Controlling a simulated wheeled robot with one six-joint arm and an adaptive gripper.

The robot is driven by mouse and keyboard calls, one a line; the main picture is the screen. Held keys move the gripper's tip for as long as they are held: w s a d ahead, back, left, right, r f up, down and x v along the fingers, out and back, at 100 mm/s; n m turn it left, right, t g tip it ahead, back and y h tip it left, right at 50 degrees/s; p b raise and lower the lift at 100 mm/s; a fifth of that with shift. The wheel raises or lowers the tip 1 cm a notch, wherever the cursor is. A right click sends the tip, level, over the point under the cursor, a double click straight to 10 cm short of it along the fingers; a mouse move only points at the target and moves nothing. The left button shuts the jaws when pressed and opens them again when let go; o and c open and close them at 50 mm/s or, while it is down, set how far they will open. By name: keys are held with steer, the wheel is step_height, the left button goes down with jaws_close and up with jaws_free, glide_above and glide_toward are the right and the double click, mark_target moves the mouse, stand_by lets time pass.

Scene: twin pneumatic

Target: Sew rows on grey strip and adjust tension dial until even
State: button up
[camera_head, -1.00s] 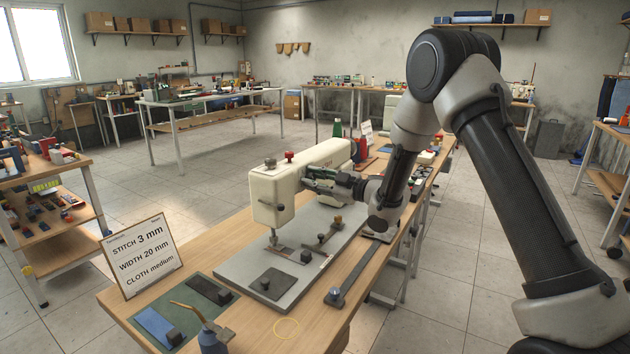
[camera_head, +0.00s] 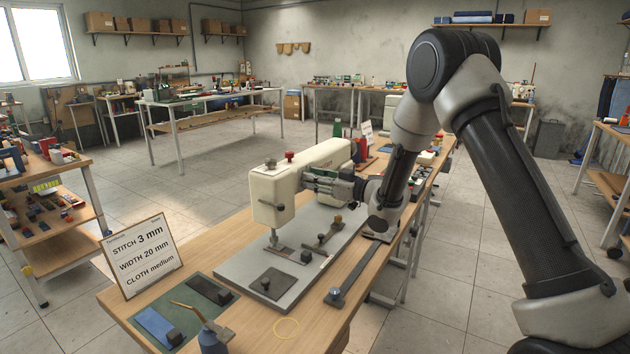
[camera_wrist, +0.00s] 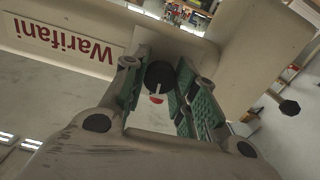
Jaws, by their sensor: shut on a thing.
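The cream sewing machine (camera_head: 270,195) stands on a grey bed plate (camera_head: 325,255). A black round dial (camera_wrist: 160,74) with a white mark sits between my gripper's green-padded fingers in the wrist view; I take it as the tension dial. My gripper (camera_head: 312,181) is shut on the dial at the machine's arm, and its fingers hide the dial in the head view. A grey strip (camera_head: 284,249) lies under the needle area; its stitches are too small to read.
A sign (camera_head: 140,255) reads stitch 3 mm, width 20 mm, cloth medium. A green mat (camera_head: 205,316) holds a blue piece (camera_head: 155,325) and a dark piece (camera_head: 210,290).

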steer(key=shift+f+m, duration=0.1)
steer(key=shift+m, duration=0.4)
steer(key=o, duration=1.1)
steer(key=shift+c, duration=0.2)
steer(key=shift+d, duration=0.1)
steer(key=v, duration=1.1)
steer(key=shift+s+d, duration=0.25)
steer(key=shift+d, duration=0.05)
